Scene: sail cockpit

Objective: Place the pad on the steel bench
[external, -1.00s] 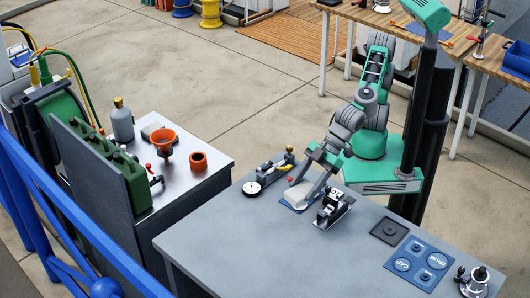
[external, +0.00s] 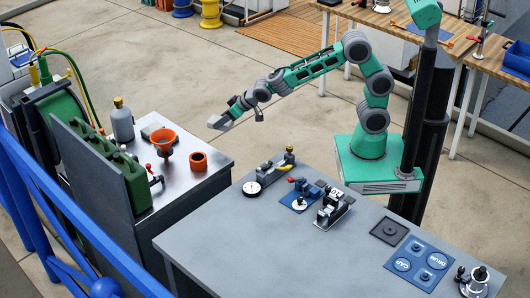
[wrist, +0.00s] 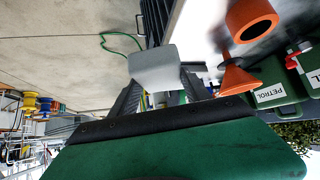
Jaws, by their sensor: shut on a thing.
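My gripper (external: 232,112) is shut on the pad (external: 219,122), a pale grey-white block. It holds the pad in the air by the far right corner of the steel bench (external: 182,182). In the wrist view the pad (wrist: 158,68) sits between the two fingers and hides part of their tips. The bright bench top (wrist: 194,42) is to its right in that view. In the external view the pad appears above and apart from the bench.
On the bench stand an orange funnel (external: 163,139), an orange ring (external: 198,161), a grey bottle (external: 122,121) and green petrol cans (external: 128,172). The bench's front right part is bare. A grey table (external: 255,235) with a blue-based fixture (external: 299,198) is nearer the camera.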

